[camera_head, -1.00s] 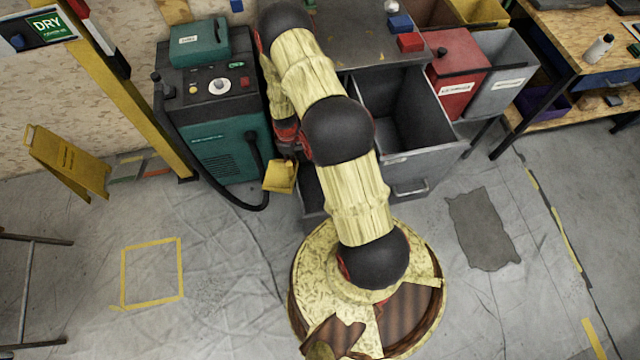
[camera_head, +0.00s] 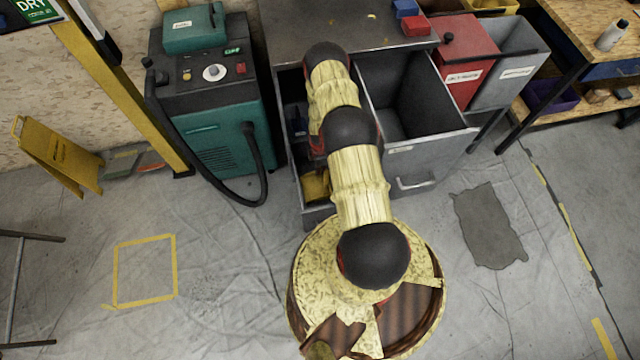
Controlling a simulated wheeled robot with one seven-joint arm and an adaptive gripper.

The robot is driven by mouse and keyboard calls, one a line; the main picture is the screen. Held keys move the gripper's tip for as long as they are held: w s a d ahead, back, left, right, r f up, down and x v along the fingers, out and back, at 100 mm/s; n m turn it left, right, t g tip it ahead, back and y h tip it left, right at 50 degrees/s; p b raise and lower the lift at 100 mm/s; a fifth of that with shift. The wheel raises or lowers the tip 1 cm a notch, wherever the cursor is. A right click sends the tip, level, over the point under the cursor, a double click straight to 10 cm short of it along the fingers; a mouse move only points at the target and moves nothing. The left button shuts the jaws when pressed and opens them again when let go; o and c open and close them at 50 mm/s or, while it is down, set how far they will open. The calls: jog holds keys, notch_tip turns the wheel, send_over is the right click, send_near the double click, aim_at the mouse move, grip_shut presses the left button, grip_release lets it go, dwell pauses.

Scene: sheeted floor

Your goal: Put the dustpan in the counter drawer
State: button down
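The counter (camera_head: 300,32) has two open compartments at its front. The left drawer (camera_head: 320,215) is pulled out, lies partly under my arm and has dark contents on its left side. The right drawer (camera_head: 432,158) is pulled out too and looks empty. A yellow piece, which looks like the dustpan (camera_head: 314,187), shows at the front of the left drawer, inside its outline. My arm covers part of it. My gripper is mostly hidden beneath the arm links by the dustpan, so its fingers and any grasp cannot be made out.
A teal machine (camera_head: 215,120) with a hose stands close left of the drawers. Red (camera_head: 462,65) and grey (camera_head: 510,70) bins stand right of the counter. A workbench is at far right. A yellow floor sign (camera_head: 58,155) is at left. The front floor is mostly open.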

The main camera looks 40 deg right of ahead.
notch_tip(320, 180, down, 18)
jog(key=b, duration=0.6)
jog(key=shift+r, duration=0.2)
jog(key=shift+f, duration=0.15)
jog(key=c, duration=2)
grip_release()
jog(key=shift+c, duration=0.2)
notch_tip(320, 180, up, 12)
jog(key=p, duration=0.4)
jog(key=shift+w, duration=0.1)
